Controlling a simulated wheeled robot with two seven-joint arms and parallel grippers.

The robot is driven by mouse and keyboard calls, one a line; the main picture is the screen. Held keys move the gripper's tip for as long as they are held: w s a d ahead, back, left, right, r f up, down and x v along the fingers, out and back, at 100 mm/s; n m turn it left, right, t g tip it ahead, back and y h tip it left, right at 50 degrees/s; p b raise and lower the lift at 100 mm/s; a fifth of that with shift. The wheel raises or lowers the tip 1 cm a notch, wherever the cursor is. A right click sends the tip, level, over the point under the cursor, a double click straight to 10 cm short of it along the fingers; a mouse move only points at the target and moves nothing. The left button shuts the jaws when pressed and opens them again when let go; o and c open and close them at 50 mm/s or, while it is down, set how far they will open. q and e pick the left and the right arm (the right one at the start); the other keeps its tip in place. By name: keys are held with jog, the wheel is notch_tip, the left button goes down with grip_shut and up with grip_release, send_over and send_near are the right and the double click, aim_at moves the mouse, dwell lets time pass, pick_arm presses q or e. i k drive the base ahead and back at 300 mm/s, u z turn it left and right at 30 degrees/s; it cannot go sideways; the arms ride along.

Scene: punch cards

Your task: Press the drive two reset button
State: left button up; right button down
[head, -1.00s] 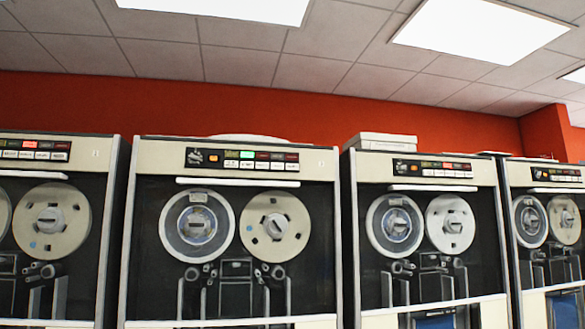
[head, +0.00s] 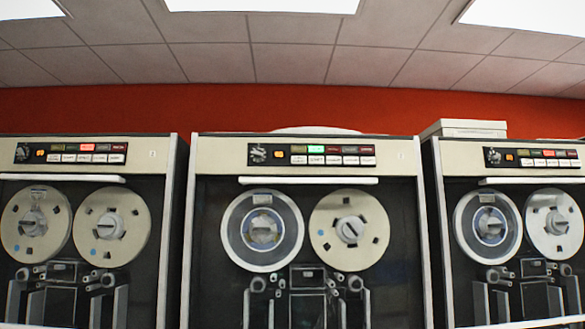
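Three tape drives stand in a row in the head view: a left drive (head: 150,160), a middle drive (head: 405,160) and a right drive (head: 437,170) cut off by the picture's edge. Each has a dark control panel with a knob, an orange button and two rows of small buttons. The middle panel (head: 283,155) has a green light lit; the left panel (head: 37,153) and right panel (head: 510,162) show red lights. Button labels are too small to read, so I cannot tell which one is drive two's reset. Neither gripper is in view.
Each drive carries two tape reels, such as the middle drive's right reel (head: 335,215), below a white bar (head: 308,181). Pale boxes (head: 465,128) lie on top of the right drive. A red wall (head: 250,105) stands behind.

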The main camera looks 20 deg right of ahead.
aim_at(364, 160)
jog(key=u, duration=0.25)
jog(key=i, duration=0.8)
jog(key=z, duration=0.9)
jog(key=i, duration=0.55)
jog(key=z, duration=0.6)
